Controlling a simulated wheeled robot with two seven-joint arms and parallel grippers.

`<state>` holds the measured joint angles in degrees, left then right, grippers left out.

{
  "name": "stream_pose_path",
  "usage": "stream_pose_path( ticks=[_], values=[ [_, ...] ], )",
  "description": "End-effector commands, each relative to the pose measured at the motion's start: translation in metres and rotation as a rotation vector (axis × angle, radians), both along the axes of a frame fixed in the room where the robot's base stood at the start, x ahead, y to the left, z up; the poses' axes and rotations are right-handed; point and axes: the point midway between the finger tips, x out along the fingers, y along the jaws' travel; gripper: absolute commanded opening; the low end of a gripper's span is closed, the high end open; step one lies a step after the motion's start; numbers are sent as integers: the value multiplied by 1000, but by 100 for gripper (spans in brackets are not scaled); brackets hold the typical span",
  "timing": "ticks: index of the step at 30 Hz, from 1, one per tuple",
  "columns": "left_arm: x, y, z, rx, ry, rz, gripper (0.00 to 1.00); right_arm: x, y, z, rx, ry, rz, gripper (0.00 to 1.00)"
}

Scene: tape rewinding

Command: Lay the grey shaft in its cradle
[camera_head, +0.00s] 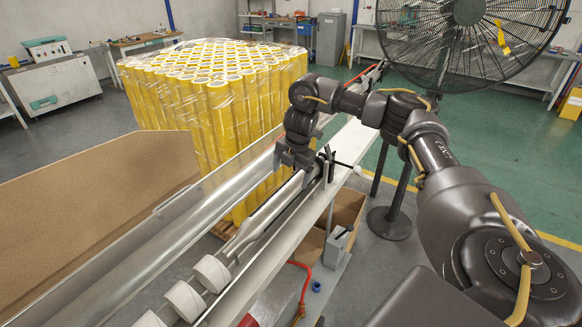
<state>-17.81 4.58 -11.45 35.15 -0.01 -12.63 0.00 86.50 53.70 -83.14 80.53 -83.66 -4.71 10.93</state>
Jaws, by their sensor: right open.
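The grey shaft (268,211) lies lengthwise along the machine, its far end under my right gripper. Several white cores (212,273) sit in line with its near end. My right gripper (299,168) is open, pointing down at the shaft's far end. Whether its fingers touch the shaft cannot be made out. A dark bracket (326,168) stands just right of that end; the cradle itself is not clearly distinguishable, and the gripper partly hides this area. My left gripper is not in view.
A long metal roller (170,244) runs left of the shaft. A white rail (340,183) runs on the right, with a white-knobbed lever (357,169). Wrapped yellow tubes (208,95) stand behind, a brown board (85,200) at left, and a black fan (478,62) at back right.

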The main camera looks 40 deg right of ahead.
Motion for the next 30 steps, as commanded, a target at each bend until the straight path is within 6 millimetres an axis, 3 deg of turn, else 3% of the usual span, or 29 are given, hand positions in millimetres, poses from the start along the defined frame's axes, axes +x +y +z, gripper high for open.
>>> stream_pose_path(
  ticks=[1,6,13,26,30],
  values=[
    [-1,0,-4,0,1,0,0,1,2,-14,2,5,2,87],
    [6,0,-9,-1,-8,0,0,7,3,-43,1,3,-1,87],
    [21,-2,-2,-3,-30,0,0,12,3,-68,0,3,0,87],
    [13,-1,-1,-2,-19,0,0,14,4,-78,0,0,0,87],
    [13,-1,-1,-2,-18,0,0,14,4,-78,0,0,1,70]
  ],
)
